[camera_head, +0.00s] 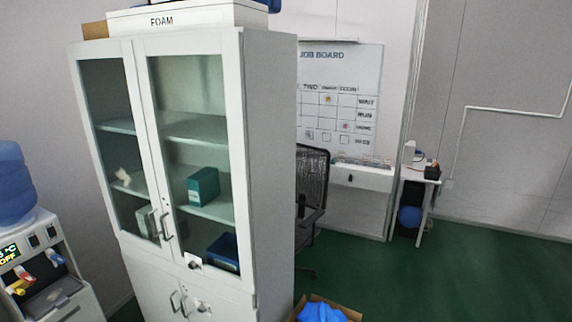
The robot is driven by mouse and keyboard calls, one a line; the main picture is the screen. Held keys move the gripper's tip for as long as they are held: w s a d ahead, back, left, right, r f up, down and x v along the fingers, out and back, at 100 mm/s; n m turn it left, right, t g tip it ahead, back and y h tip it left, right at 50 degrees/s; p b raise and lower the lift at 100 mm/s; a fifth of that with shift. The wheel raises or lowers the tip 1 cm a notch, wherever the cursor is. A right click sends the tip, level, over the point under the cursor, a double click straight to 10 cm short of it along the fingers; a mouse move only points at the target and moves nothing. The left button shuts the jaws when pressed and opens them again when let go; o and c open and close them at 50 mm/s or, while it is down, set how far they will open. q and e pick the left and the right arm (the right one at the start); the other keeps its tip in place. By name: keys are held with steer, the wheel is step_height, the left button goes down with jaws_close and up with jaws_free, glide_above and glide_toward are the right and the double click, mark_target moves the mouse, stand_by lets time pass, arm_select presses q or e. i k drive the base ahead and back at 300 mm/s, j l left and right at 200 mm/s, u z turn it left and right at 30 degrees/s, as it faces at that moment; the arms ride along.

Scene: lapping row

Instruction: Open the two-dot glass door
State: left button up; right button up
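A tall light-grey cabinet (268,160) stands at the left centre, with two glass doors in its upper half. The left glass door (108,95) and the right glass door (187,85) both look shut. A left bar handle (153,226) and a right bar handle (167,226) sit side by side near the doors' lower meeting edges. Through the glass I see shelves, a green box (203,186) and a dark blue bin (223,250). Neither of my grippers is in view.
A water dispenser (48,275) stands left of the cabinet. A black mesh chair (312,180) is behind its right side. A cardboard box (345,311) with blue contents lies on the floor at the cabinet's right front. Green floor (470,275) is open to the right.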

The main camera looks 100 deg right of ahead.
mark_target(228, 44)
steer(key=z, duration=2.35)
